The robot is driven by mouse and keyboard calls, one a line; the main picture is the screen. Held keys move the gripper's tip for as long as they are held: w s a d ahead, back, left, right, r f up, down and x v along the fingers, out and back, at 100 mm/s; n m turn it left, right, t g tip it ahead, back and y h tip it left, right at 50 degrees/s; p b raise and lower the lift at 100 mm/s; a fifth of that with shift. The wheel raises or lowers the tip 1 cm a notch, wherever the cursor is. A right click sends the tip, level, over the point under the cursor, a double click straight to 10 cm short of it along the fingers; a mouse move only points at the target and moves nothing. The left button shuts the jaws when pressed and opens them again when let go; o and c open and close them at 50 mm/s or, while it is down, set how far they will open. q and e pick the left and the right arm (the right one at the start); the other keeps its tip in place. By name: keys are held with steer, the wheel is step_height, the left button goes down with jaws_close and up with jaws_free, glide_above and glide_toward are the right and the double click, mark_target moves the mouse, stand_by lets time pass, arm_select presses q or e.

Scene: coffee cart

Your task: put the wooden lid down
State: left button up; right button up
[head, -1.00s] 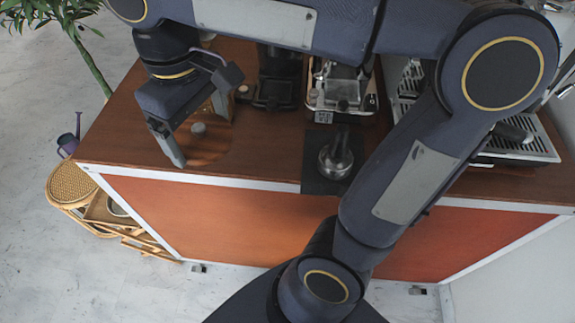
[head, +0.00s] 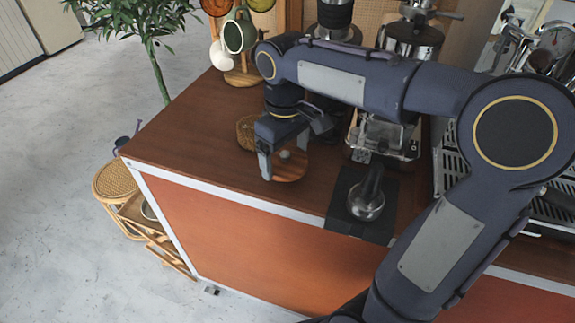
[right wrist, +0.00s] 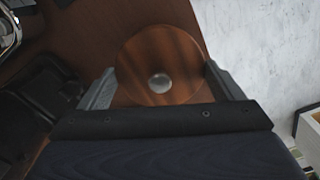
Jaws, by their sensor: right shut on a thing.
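The wooden lid (head: 291,169) is a round reddish-brown disc with a small grey knob in its middle. My right gripper (head: 285,166) is shut on it, with the fingers at opposite sides of the rim. In the right wrist view the lid (right wrist: 150,55) shows between the two fingertips (right wrist: 160,72), knob facing the camera. The lid is over the brown counter (head: 190,140), near its front edge. I cannot tell whether its underside touches the counter. My left gripper is not in view.
A woven basket (head: 246,132) stands just behind my right gripper, partly hidden. A mug stand (head: 243,75) is at the back left. A dark mat (head: 345,190) with a metal portafilter (head: 366,205) lies to the right. The counter's left part is clear.

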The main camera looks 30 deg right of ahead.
mark_target(287, 166)
steer(key=shift+w+d+f, duration=0.15)
steer(key=shift+f, duration=0.15)
steer(key=shift+w+d+f+b, duration=0.1)
steer(key=shift+d+f+b, duration=0.1)
steer(key=shift+f, duration=0.7)
steer(key=shift+w+d+f+b, duration=0.1)
steer(key=shift+f+b, duration=0.05)
steer(key=shift+f, duration=0.75)
steer(key=shift+f, duration=0.15)
steer(key=o, duration=0.8)
step_height(287, 166, up, 12)
steer(key=shift+a+r+p, duration=0.1)
steer(key=shift+r+p, duration=0.1)
steer(key=shift+p, duration=0.95)
steer(key=shift+s, duration=0.1)
